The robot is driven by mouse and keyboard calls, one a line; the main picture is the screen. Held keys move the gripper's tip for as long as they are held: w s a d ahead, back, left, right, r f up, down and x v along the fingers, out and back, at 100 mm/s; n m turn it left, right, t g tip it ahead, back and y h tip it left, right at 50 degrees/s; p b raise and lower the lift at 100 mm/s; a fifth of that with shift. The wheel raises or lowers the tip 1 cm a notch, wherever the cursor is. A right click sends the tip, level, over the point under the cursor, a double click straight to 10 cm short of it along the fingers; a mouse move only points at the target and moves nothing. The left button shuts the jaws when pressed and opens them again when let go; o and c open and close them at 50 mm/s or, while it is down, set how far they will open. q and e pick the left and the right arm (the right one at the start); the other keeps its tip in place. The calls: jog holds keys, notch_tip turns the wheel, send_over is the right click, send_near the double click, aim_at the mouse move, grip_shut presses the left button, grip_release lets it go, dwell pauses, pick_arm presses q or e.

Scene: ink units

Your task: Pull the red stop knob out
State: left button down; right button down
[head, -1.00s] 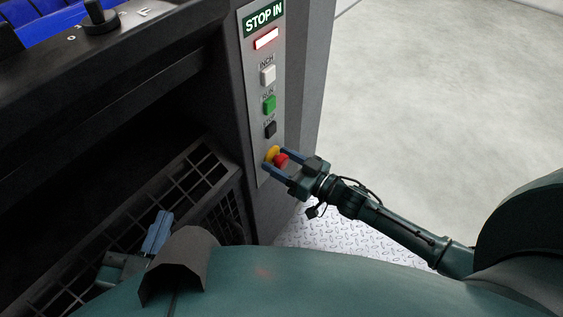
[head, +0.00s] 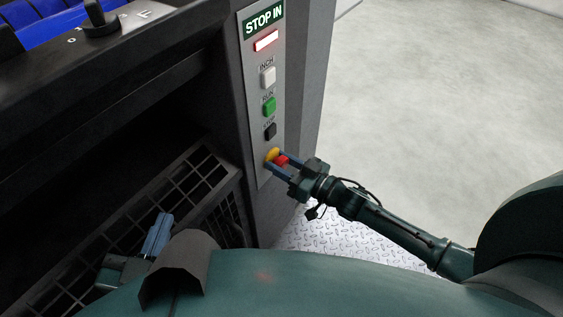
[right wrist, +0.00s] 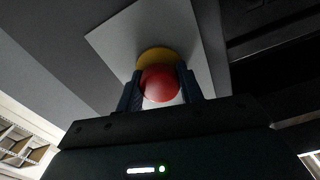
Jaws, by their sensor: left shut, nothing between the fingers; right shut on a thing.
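The red stop knob (head: 282,160) sits on a yellow base (head: 272,154) at the bottom of the grey button panel (head: 262,178). My right gripper (head: 281,161) is shut on the knob, one finger on each side. In the right wrist view the red knob (right wrist: 161,84) shows between the two fingers (right wrist: 160,90), with the yellow base (right wrist: 155,57) behind it. My left gripper (head: 157,235) is shut and empty at the lower left, away from the panel.
Above the knob are a white INCH button (head: 268,77), a green RUN button (head: 269,105) and a black button (head: 270,131). A dark slatted grille (head: 190,180) is left of the panel. Open pale floor (head: 430,110) lies to the right.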

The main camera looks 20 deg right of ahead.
jog(key=shift+s+d+p, duration=0.15)
jog(key=shift+s+p, duration=0.05)
jog(key=shift+p, duration=0.1)
jog(key=shift+s+d+r+p, duration=0.1)
jog(key=shift+s+d+p, duration=0.15)
jog(key=shift+s+p, duration=0.15)
jog(key=shift+s+d, duration=0.15)
pick_arm(q)
jog(key=shift+a+f+n+g+y, duration=0.1)
jog(key=shift+a+n+g+y, duration=0.2)
jog(key=shift+g+y, duration=0.15)
pick_arm(e)
jog(key=shift+f, duration=0.2)
pick_arm(q)
jog(key=shift+d, duration=0.1)
pick_arm(e)
jog(key=c, duration=0.9)
grip_release()
jog(key=shift+r, duration=0.1)
pick_arm(q)
jog(key=shift+s+a+n+g+y+p, duration=0.3)
jog(key=shift+s+n+g+y+p, duration=0.15)
jog(key=shift+g+p, duration=0.65)
pick_arm(e)
jog(key=v, duration=1.3)
jog(key=shift+d, duration=0.1)
